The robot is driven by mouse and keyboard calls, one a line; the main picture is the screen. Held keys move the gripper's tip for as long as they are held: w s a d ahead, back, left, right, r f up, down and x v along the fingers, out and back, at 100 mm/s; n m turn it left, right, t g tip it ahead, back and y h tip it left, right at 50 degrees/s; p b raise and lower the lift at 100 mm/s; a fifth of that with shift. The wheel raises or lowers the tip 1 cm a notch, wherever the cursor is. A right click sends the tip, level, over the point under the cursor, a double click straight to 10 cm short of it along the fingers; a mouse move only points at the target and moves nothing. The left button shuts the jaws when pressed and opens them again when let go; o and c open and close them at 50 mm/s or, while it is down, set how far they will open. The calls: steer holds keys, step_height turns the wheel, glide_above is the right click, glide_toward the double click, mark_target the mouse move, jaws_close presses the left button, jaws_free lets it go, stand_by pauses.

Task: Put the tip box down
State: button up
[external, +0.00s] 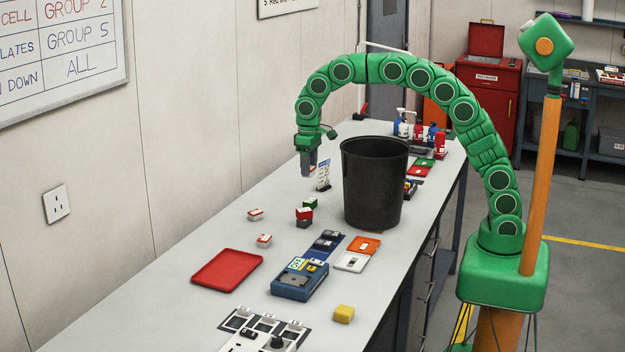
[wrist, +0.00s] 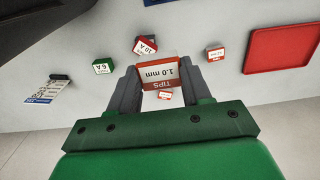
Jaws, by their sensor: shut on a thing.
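My gripper (wrist: 158,84) is shut on a red and white tip box (wrist: 160,72) marked "1.0 mm TIPS". The box sits between the two grey fingers in the wrist view. In the external view my gripper (external: 308,170) hangs above the far left part of the bench, to the left of the black bin, and the held box is hardly visible there. Two smaller red and white boxes lie on the bench, one (external: 255,214) near the wall and one (external: 264,240) beside the red tray (external: 227,268).
A red box (wrist: 145,46) marked "10 A" and a green box (wrist: 103,66) marked "6 A" stand near the held box. The tall black bin (external: 373,185) stands close by. A small standing card (external: 323,175) is beside my gripper. The bench (external: 200,235) is bare along the wall.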

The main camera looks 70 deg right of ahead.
steer(key=a+f, duration=0.1)
steer(key=f, duration=1.2)
steer(key=a+f, duration=0.1)
steer(key=f, duration=0.6)
steer(key=shift+s+a+f, duration=0.2)
steer(key=shift+a, duration=0.1)
steer(key=shift+f, duration=0.1)
steer(key=o, duration=1.1)
step_height(320, 180, up, 11)
steer(key=shift+o, duration=0.4)
steer(key=shift+r, duration=0.65)
